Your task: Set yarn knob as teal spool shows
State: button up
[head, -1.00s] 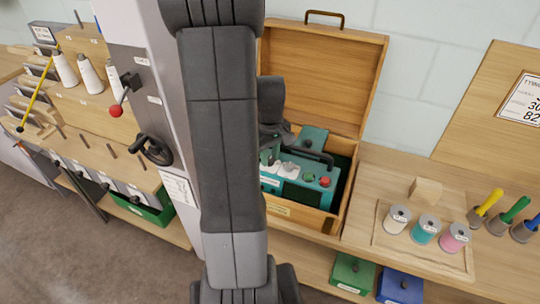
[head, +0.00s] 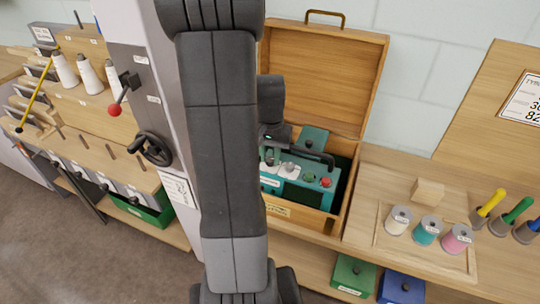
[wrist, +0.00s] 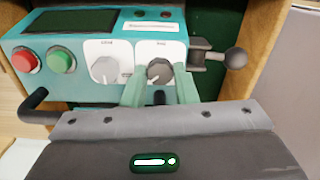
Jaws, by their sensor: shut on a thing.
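A teal control box (wrist: 100,65) sits inside the open wooden case; it also shows in the head view (head: 312,195). Its face carries two white dial plates, one with a pale knob (wrist: 104,69) and one with a dark knob (wrist: 159,71). The small lettering is too blurred to read surely. My gripper (wrist: 160,82) is shut on the dark knob, with a green finger on each side. In the head view my arm hides part of the box. The teal spool (head: 428,230) stands between a white and a pink spool; its label is unreadable.
The case lid (head: 320,85) stands open behind the box. A red button (wrist: 24,60) and a green button (wrist: 61,60) are beside the dials. A wooden block (head: 427,191) and colored-handled tools stand at the right.

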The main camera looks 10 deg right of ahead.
aim_at(270, 159)
jog(key=shift+m, duration=1)
jog(key=o, duration=0.7)
jog(key=shift+r, duration=0.15)
notch_tip(270, 159, up, 14)
jog(key=shift+f, duration=0.2)
jog(key=shift+f, duration=0.1)
notch_tip(270, 159, down, 14)
jog(key=shift+r, duration=0.15)
